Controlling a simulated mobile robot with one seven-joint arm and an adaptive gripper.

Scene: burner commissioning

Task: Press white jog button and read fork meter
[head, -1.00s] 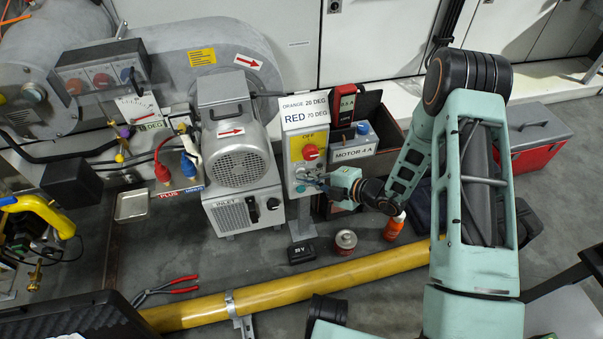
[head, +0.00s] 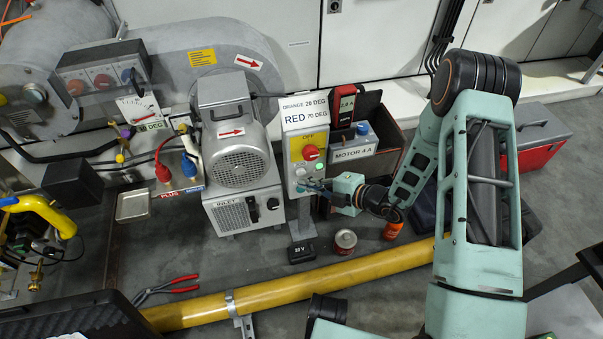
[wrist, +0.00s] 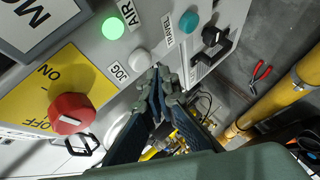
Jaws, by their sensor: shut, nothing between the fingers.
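The white jog button (wrist: 139,60) sits on the grey control box (head: 292,178), beside the JOG label (wrist: 118,72) in the wrist view. My gripper (wrist: 158,74) is shut and empty. Its fingertips are right at the button's edge; I cannot tell whether they press it. In the head view my gripper (head: 312,186) reaches the box's lower face from the right and hides part of it. The red fork meter (head: 343,105) stands upright behind the box's right side. Its dark display shows small digits, too small to read surely.
The box carries a red rotary switch (head: 310,153), a lit green AIR lamp (wrist: 113,27) and a teal TRAVEL button (wrist: 189,20). A motor box (head: 355,152) stands right of it.

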